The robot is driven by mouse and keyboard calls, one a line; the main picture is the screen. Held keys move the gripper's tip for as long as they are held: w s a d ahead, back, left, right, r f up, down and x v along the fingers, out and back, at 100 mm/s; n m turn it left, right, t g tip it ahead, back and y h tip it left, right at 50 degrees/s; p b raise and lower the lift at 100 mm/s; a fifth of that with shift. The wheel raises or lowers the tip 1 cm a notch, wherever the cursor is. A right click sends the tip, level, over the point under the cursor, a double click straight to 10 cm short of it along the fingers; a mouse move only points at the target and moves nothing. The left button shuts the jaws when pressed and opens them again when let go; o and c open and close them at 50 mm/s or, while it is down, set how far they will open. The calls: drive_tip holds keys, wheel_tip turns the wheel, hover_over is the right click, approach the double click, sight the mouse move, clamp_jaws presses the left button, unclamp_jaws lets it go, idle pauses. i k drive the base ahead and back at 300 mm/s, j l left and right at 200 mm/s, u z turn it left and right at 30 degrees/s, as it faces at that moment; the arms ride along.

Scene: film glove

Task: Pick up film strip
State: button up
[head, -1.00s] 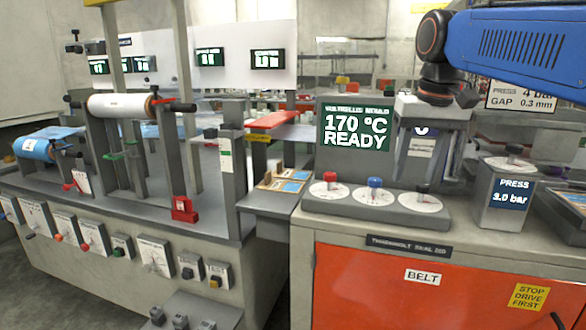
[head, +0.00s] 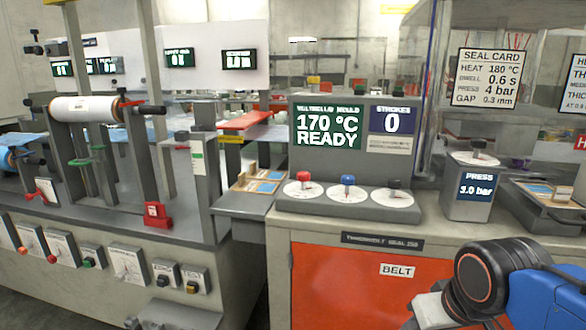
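No single film strip can be told apart for sure. Small blue film-like pieces on tan card (head: 262,183) lie on the grey ledge left of the dials. More blue and tan pieces (head: 556,192) lie in a dark tray (head: 530,203) at the right edge. White film is wound on a roll (head: 85,108) at the left, and blue film (head: 22,140) shows at the far left edge. My blue arm is at the lower right, in front of the orange panel and apart from all of these. Its pale end is cut by the bottom edge, and no fingertips can be made out.
A grey console with three dials (head: 347,191) and a screen reading 170 °C READY (head: 328,126) stands in the middle. A PRESS box (head: 470,185) stands right of it. A clear guard with a seal card (head: 487,78) rises behind. Grey posts and a red block (head: 157,215) stand left.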

sight(559, 196)
drive_tip(key=l+z, duration=0.1)
drive_tip(key=z, duration=0.25)
drive_tip(key=l+z, duration=0.1)
drive_tip(key=z, duration=0.65)
